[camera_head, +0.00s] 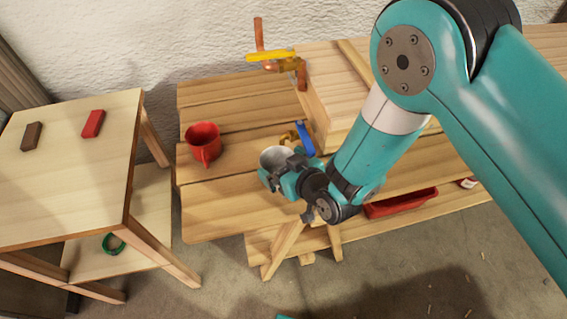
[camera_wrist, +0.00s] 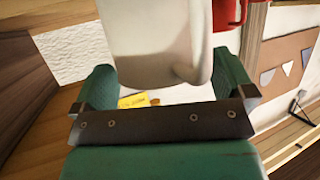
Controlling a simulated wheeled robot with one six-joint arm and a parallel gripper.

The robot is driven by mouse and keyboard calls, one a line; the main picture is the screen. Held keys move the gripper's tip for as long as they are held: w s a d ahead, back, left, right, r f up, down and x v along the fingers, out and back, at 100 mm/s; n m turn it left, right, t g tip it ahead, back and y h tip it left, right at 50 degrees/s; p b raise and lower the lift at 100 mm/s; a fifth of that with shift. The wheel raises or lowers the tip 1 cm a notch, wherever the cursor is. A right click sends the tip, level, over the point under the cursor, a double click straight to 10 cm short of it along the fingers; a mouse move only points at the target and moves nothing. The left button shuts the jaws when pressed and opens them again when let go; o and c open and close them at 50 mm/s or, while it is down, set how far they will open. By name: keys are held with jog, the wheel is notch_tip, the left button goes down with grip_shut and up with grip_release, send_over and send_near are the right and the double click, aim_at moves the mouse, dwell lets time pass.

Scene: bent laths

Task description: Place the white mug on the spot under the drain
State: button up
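The white mug (camera_head: 274,155) is in my gripper (camera_head: 283,172) at the front middle of the slatted wooden bench. In the wrist view the white mug (camera_wrist: 150,35) is between the two teal fingers of my gripper (camera_wrist: 168,82), its handle towards the right finger. The fingers appear shut on it. A brass tap with a blue lever (camera_head: 304,138) is just behind and right of the mug. A copper pipe with a yellow lever (camera_head: 270,56) is farther back. I cannot tell whether the mug touches the bench, and no marked spot under a drain can be made out.
A wooden box (camera_head: 335,85) borders the taps. A side table (camera_head: 70,185) at left holds red and brown blocks. A red tray (camera_head: 400,203) lies lower right.

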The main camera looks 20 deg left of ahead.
jog(key=shift+r+p, duration=0.25)
jog(key=shift+p, duration=0.05)
jog(key=b+v, duration=1)
jog(key=v, duration=0.1)
jog(key=shift+s+d+b, duration=0.2)
jog(key=shift+d+b, duration=0.15)
jog(key=shift+b, duration=0.05)
jog(key=shift+r, duration=0.25)
